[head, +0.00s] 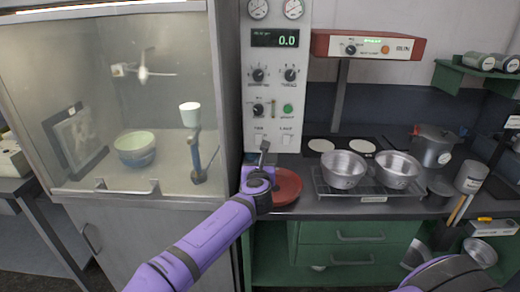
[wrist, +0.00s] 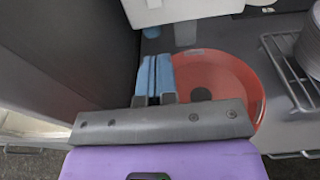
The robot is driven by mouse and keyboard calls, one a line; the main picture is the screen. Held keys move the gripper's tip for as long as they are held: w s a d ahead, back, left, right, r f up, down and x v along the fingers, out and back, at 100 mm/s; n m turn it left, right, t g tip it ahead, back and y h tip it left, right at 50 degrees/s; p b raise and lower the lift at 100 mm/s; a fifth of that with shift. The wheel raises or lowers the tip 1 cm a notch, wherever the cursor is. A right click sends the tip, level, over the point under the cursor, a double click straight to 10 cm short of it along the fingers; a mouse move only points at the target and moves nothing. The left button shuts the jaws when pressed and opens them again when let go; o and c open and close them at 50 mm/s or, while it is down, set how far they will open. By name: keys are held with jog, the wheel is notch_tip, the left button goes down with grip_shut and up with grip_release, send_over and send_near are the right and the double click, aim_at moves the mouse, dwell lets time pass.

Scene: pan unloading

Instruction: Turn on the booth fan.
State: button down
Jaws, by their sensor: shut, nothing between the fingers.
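The control panel (head: 273,90) stands upright behind the counter. Near its bottom are two pale switches, the left one (head: 258,140) with a label that seems to read FAN and the right one (head: 287,140) labelled LAMP. My gripper (head: 264,146) is just in front of the left switch and partly covers it; I cannot tell whether it touches. In the wrist view its blue fingers (wrist: 153,78) are together and empty. The booth fan (head: 143,70) is behind the glass at left; a single frame does not show whether it turns.
A red plate (head: 288,186) lies below my gripper. Two metal bowls (head: 344,170) sit on a rack at right. Knobs (head: 258,75) are above the switches.

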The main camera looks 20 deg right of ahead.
aim_at(258, 140)
jog(key=x, duration=1.4)
jog(key=shift+w+d, duration=0.1)
dwell(0.3)
